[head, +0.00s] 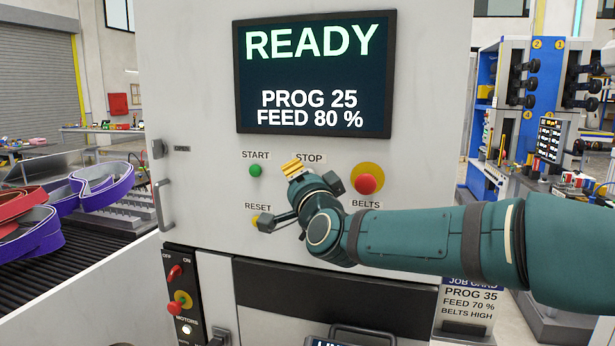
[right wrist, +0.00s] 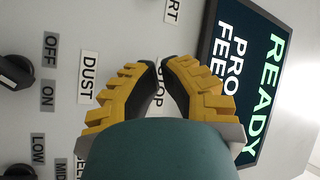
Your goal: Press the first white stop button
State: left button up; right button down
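A STOP label (head: 309,158) is on the white machine panel beneath the screen, partly covered by my right gripper. The white stop button is not visible in either view; the gripper covers the area below the label. My right gripper (head: 292,168) has yellow ribbed fingers and points at the panel, just below and left of the label. In the right wrist view, its fingertips (right wrist: 158,64) come close together in front of the panel, with part of the STOP label (right wrist: 161,103) between the fingers. They hold nothing; contact with the panel cannot be told. My left gripper is out of view.
A green START button (head: 255,171) is left of the gripper. A red button on a yellow disc (head: 366,184) is close on the right. The RESET label (head: 257,206) is below left. A READY screen (head: 316,75) is above. Dark knobs (right wrist: 15,72) show in the right wrist view.

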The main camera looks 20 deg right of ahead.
jog(key=shift+s+a, duration=0.65)
jog(key=shift+s, duration=0.35)
jog(key=shift+s+a, duration=0.65)
jog(key=shift+s, duration=0.3)
